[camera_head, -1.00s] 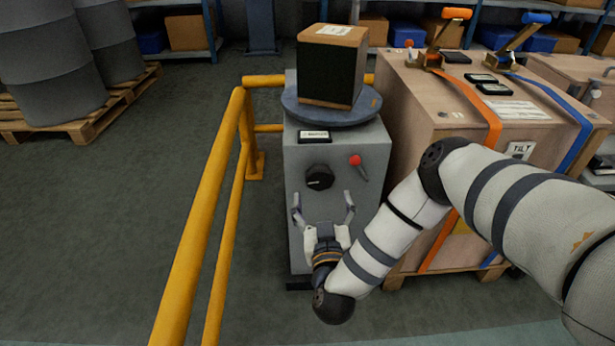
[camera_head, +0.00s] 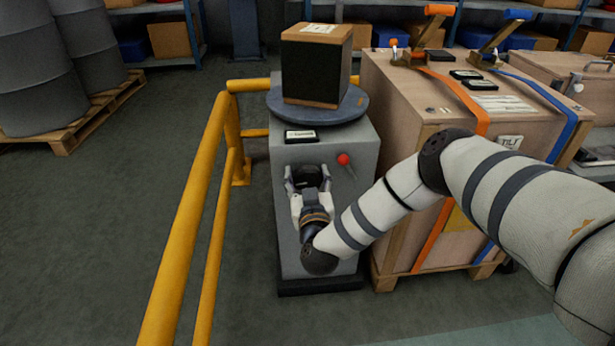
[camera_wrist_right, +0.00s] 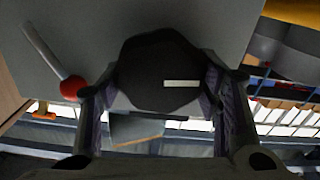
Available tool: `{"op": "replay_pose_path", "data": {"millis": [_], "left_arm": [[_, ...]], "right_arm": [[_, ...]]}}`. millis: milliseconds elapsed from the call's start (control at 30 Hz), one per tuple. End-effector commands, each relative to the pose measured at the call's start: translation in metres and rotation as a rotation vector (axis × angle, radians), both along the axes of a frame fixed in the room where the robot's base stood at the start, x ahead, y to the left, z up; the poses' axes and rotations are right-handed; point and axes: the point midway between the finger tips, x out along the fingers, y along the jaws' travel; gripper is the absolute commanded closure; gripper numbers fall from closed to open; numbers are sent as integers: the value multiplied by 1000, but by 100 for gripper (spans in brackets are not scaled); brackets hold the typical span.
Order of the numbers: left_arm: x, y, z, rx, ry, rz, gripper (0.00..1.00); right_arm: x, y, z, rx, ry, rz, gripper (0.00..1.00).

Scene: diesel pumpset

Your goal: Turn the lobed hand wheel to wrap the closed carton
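The dark lobed hand wheel (camera_head: 307,177) sits on the front of a grey machine cabinet (camera_head: 325,240). It fills the middle of the right wrist view (camera_wrist_right: 162,75), with a small white mark on its face. My right gripper (camera_head: 309,184) has its two fingers on opposite sides of the wheel, and they appear to touch its rim. In the wrist view the fingers (camera_wrist_right: 160,85) flank it closely. The closed carton (camera_head: 317,66), dark-sided with brown top and bottom, stands upright on the round turntable (camera_head: 362,104). My left gripper is out of view.
A red-knobbed lever (camera_head: 344,159) is just right of the wheel; it also shows in the wrist view (camera_wrist_right: 70,87). A yellow rail (camera_head: 190,220) runs along the left. A strapped wooden crate (camera_head: 400,110) stands close on the right.

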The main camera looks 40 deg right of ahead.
Motion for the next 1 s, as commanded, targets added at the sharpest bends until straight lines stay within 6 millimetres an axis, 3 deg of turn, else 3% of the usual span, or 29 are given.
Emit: {"op": "replay_pose_path", "data": {"millis": [367, 1000], "left_arm": [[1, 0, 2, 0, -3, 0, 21], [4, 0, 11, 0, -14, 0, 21]], "right_arm": [[0, 0, 1, 68, -43, 1, 70], [-2, -4, -1, 552, -337, 0, 70]]}}
